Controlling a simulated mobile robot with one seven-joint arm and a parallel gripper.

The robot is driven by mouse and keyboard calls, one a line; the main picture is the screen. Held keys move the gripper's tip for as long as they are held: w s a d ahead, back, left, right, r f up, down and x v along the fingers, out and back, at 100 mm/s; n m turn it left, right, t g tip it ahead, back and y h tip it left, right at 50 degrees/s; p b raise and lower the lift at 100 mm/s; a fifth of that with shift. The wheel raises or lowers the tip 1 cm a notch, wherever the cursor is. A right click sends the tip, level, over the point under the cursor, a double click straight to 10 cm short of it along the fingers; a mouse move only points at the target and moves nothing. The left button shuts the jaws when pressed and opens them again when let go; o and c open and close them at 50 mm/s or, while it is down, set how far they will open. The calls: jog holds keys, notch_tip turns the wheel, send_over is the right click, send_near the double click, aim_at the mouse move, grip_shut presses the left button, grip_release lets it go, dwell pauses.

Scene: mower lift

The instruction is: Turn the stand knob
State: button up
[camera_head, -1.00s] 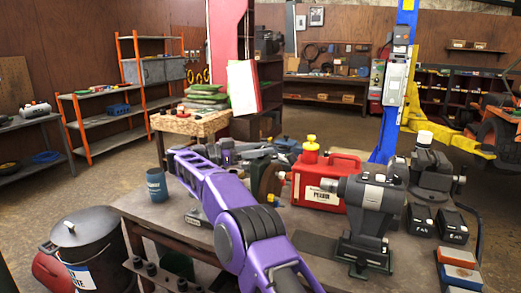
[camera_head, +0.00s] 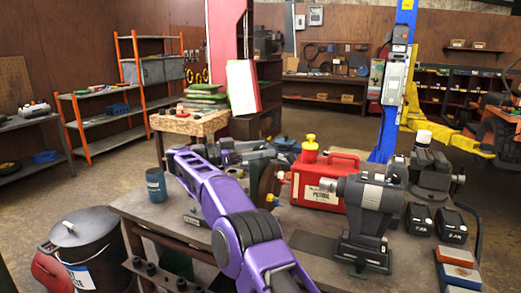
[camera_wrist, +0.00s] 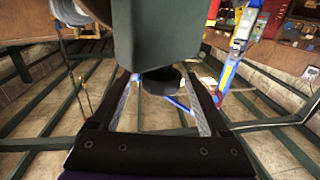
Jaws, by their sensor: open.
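My gripper (camera_wrist: 158,84) is open in the wrist view, its two dark fingers on either side of a short black round knob-like piece (camera_wrist: 160,79). That piece sits under a grey-green block (camera_wrist: 155,40), which hides part of it. I cannot tell whether the fingers touch it, or be sure it is the stand knob. In the head view my purple arm reaches over the workbench (camera_head: 140,205) towards grey machinery and a dark disc at the middle back. My fingers are not clear there.
A red petrol can (camera_head: 325,180) with a yellow cap stands right of the arm. A grey-black machine (camera_head: 368,215) stands at the bench's front right. A blue cup (camera_head: 156,185) is at the left. A black bin (camera_head: 88,240) stands on the floor.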

jog(key=shift+r+n+t+y, duration=0.1)
jog(key=shift+n+t+y, duration=0.55)
jog(key=shift+t, duration=0.35)
jog(key=shift+n+t+y, duration=1.45)
jog(key=shift+n+t, duration=0.1)
jog(key=shift+t, duration=0.25)
jog(key=n+t+y+b, duration=0.1)
jog(key=n+y, duration=0.1)
jog(key=n+t+y, duration=0.1)
jog(key=t+y, duration=0.1)
jog(key=shift+d+f+n+y+b, duration=0.1)
jog(key=shift+f+n+y+b, duration=0.1)
jog(key=shift+n+y+b, duration=0.2)
jog(key=n+t+y+b, duration=0.1)
jog(key=n+y+b, duration=0.1)
jog(key=y+b, duration=0.1)
jog(key=n+y+b, duration=0.3)
jog(key=y, duration=0.2)
jog(key=shift+t, duration=0.4)
jog(key=shift+n+g+y+b, duration=0.4)
jog(key=shift+n+y+b, duration=0.65)
jog(key=shift+y, duration=0.65)
jog(key=shift+n+g+y+b, duration=0.4)
jog(key=shift+n+y+b, duration=0.35)
jog(key=shift+n+y, duration=0.75)
